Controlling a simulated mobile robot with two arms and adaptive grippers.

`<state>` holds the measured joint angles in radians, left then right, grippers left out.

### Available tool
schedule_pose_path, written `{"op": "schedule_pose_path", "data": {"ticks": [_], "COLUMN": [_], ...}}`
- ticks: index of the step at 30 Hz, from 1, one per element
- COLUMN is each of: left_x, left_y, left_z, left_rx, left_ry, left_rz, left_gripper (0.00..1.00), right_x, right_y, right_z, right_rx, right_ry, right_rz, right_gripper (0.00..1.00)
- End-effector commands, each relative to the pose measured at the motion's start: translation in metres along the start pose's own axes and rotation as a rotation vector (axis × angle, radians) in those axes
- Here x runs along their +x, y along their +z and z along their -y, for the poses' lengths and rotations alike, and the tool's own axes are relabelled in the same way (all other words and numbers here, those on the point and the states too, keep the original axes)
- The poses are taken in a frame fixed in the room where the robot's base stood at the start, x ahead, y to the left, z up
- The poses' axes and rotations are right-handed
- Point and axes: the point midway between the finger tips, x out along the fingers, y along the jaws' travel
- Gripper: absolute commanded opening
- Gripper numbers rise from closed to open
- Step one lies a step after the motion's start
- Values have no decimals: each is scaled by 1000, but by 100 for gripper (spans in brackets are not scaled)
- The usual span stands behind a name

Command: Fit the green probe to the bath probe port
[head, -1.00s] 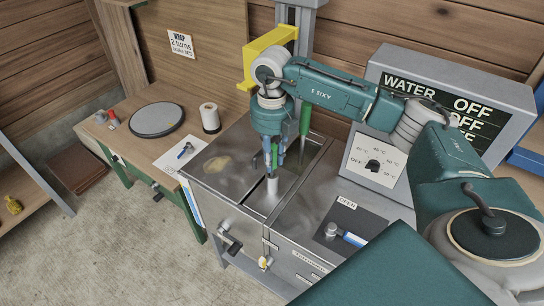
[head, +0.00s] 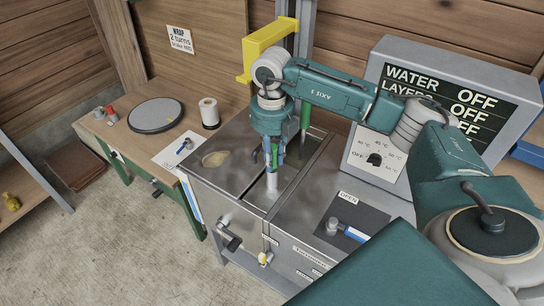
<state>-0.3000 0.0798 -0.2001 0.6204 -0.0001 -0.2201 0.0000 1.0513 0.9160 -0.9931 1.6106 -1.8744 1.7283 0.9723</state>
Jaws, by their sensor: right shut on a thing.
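My right gripper (head: 273,165) points down over the steel bath and is shut on a slim thing. I take it to be the green probe (head: 275,152), mostly hidden between the fingers. A short pale upright cylinder (head: 272,182) stands on the bath top right under the fingertips; it looks like the bath probe port. I cannot tell whether the probe's tip touches it or is inside it. My left gripper is not in view.
A grey panel (head: 460,75) reads WATER OFF. A wooden bench (head: 137,140) holds a round disc (head: 155,115) and a roll (head: 209,112).

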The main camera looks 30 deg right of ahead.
Motion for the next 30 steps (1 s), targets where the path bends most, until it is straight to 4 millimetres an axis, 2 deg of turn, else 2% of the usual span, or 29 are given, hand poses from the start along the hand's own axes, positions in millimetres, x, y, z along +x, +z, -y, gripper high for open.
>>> {"op": "schedule_pose_path", "data": {"ticks": [10,11,14,24,26,30], "left_x": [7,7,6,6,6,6], "left_y": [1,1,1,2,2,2], "left_z": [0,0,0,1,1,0], "left_rx": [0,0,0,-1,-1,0], "left_ry": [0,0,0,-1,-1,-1], "left_rz": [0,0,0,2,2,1], "left_gripper": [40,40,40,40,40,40], "right_x": [10,9,9,6,1,-22], "right_y": [0,0,0,0,0,1], "right_z": [0,0,0,0,0,-1], "right_rx": [0,0,0,0,0,0], "right_ry": [0,0,0,0,1,2], "right_rz": [0,0,0,0,1,4], "right_gripper": [0,25,45,45,45,45]}}
